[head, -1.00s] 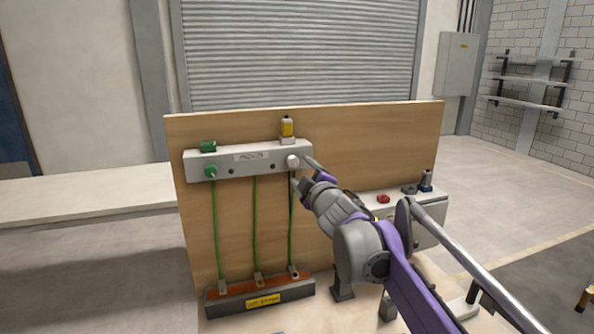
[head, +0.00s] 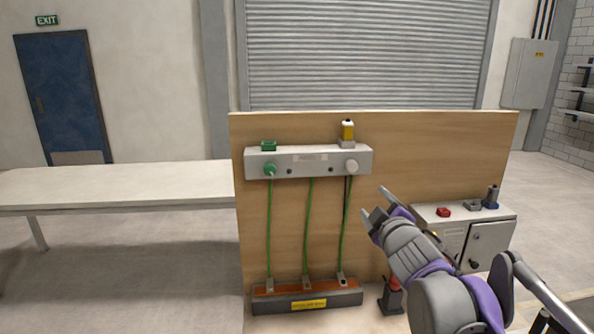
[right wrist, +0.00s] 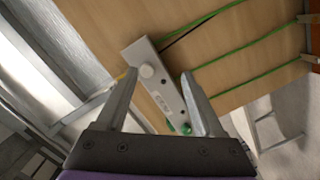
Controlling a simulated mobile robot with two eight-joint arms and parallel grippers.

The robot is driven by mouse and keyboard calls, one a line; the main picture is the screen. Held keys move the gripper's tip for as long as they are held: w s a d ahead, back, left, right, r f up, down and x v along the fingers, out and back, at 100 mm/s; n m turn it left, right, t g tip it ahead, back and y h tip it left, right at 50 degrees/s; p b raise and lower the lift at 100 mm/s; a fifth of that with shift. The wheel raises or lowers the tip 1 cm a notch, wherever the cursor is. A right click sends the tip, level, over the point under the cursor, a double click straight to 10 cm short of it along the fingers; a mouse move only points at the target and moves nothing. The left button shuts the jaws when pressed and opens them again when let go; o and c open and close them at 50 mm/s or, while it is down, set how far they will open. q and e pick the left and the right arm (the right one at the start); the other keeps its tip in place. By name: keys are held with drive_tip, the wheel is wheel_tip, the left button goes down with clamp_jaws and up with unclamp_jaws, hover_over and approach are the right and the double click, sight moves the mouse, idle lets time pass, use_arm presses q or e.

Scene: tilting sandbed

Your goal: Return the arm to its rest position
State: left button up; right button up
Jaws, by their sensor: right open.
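My right gripper (head: 375,210) is open and empty, in front of the wooden board and to the right of the grey panel in the head view. Its two fingers (right wrist: 158,100) also show spread apart in the right wrist view, with nothing between them but the panel beyond. The grey panel (head: 318,168) is fixed to the board. My left gripper is not in view.
The wooden board (head: 450,140) stands upright. Green cables (head: 309,230) run down to a terminal block (head: 307,298). A grey cabinet (head: 485,243) with a red button (head: 443,212) stands right of my gripper. A long white table (head: 120,187) is at the left.

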drive_tip(key=s+a+f+m+g, duration=0.2)
drive_tip(key=s+f+m+g, duration=0.3)
drive_tip(key=s+f, duration=1.1)
drive_tip(key=s+a+f+m+g, duration=0.2)
drive_tip(key=s+f+m+g, duration=0.3)
drive_tip(key=s+f, duration=1.1)
wheel_tip(320, 180, down, 4)
drive_tip(key=shift+s+a+f+g+y, duration=0.1)
drive_tip(key=shift+s+a+g+y, duration=0.25)
drive_tip(key=shift+g, duration=0.35)
